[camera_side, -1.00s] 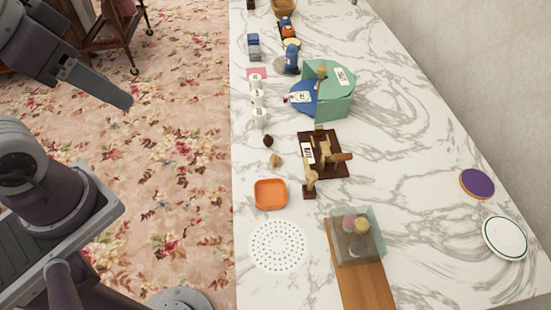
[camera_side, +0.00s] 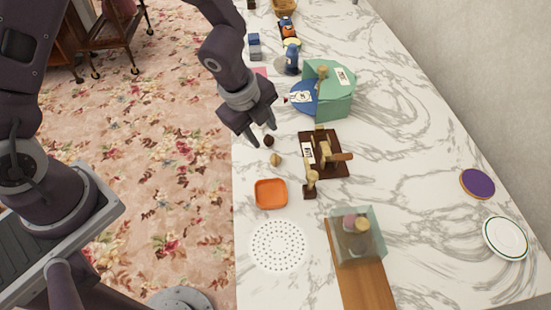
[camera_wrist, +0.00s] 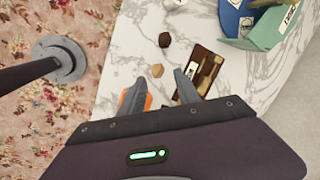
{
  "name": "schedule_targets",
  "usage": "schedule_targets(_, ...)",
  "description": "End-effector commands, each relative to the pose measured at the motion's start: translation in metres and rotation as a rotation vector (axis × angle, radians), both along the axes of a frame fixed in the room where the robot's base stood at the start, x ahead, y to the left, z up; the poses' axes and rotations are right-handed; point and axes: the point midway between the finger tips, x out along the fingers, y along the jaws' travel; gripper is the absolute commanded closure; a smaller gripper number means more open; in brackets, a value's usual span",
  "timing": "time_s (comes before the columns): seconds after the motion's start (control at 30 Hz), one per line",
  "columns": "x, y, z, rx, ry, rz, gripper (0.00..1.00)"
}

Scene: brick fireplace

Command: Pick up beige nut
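The beige nut (camera_side: 276,160) lies on the marble counter between the orange dish and a dark brown nut (camera_side: 269,140). In the wrist view the beige nut (camera_wrist: 157,71) shows just beyond and between my fingertips, with the dark nut (camera_wrist: 164,40) farther off. My gripper (camera_side: 263,138) is open and empty. It hangs above the counter's left edge, close to the dark nut, with its fingers pointing down. The wrist view also shows the fingers of my gripper (camera_wrist: 160,84) spread apart.
The orange dish (camera_side: 271,194) sits nearer the front, and a dark wooden board with pieces (camera_side: 338,140) stands right of the nuts. A green and blue holder (camera_side: 340,95) is behind. A white perforated disc (camera_side: 278,246) lies in front. The counter's right part is mostly clear.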

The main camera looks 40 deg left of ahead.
Motion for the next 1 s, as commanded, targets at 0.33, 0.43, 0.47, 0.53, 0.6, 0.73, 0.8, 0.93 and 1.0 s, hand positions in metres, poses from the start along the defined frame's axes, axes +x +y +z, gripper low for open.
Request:
schedule_targets(0.33,0.007,-0.017,-0.056,-0.015,0.027,-0.094,0.61)
schedule_targets(0.43,0.012,-0.017,-0.076,-0.014,0.028,-0.093,0.61)
schedule_targets(0.47,0.014,-0.018,-0.080,-0.015,0.027,-0.092,0.61)
schedule_targets(0.53,0.017,-0.018,-0.087,-0.015,0.026,-0.090,0.61)
schedule_targets(0.6,0.017,-0.018,-0.091,-0.015,0.026,-0.089,0.61)
schedule_targets(0.73,0.018,-0.018,-0.090,-0.015,0.026,-0.087,0.61)
schedule_targets(0.8,0.018,-0.018,-0.090,-0.015,0.026,-0.087,0.67)
schedule_targets(0.93,0.018,-0.017,-0.090,-0.015,0.026,-0.087,0.92)
schedule_targets(1.0,0.018,-0.017,-0.090,-0.015,0.026,-0.087,1.00)
